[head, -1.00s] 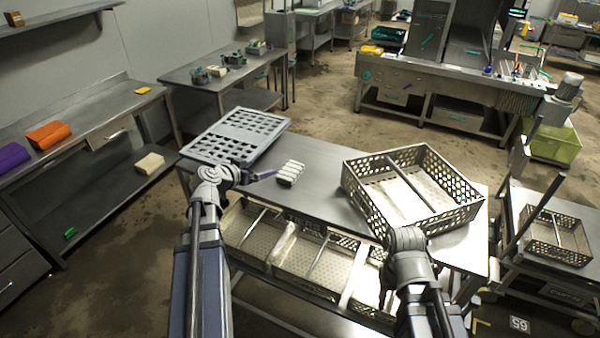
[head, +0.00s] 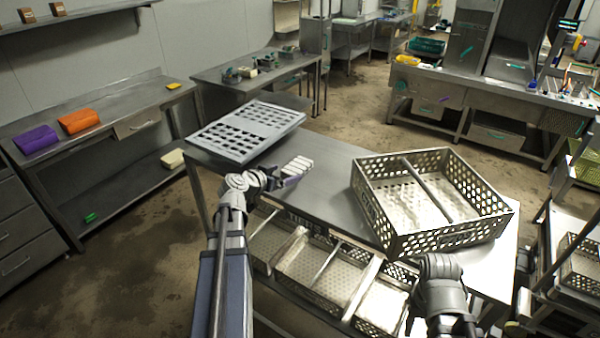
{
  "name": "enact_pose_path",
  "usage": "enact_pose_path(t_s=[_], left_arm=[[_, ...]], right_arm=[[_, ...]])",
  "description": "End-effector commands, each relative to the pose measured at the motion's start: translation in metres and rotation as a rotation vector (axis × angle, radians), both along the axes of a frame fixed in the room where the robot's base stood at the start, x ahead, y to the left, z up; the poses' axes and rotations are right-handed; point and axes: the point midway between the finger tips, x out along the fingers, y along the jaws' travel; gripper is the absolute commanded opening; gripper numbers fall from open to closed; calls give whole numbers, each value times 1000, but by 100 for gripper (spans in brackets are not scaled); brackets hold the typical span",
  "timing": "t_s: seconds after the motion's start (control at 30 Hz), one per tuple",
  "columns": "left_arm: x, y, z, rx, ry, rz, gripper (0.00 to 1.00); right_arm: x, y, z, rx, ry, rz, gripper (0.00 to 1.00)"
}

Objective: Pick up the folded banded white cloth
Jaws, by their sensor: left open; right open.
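A small white ridged bundle with dark gaps (head: 298,166) lies on the steel table, just beyond my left gripper. A plain off-white block (head: 172,158) lies on the lower shelf of the left bench. Either could be the folded white cloth; I cannot make out a band on either. My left gripper (head: 288,182) is open and empty, over the table just short of the ridged bundle; I cannot tell whether they touch. My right gripper (head: 440,268) is open, by the table's front edge near the perforated basket; its fingertips are hard to see.
A perforated steel basket (head: 428,240) fills the table's right side. A grey slotted tray (head: 245,132) lies at its left end. More baskets (head: 315,268) sit on the shelf below. The left bench (head: 95,140) holds purple (head: 36,140) and orange (head: 79,121) folded items. The floor between is clear.

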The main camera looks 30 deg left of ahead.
Motion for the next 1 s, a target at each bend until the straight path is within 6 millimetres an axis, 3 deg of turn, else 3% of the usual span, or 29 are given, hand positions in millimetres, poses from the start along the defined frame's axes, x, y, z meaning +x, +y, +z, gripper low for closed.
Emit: enact_pose_path(t_s=[0.3,0.53,0.83,1.0], left_arm=[[25,-1,-10,1,0,-1,100],[31,-2,-11,0,0,-1,100],[70,-3,-26,-1,0,-2,100],[74,-4,-26,0,1,0,100]], right_arm=[[0,0,-10,0,0,2,50],[0,0,-11,0,0,3,50],[0,0,-26,-1,0,5,50],[0,0,-26,-1,0,6,50]])
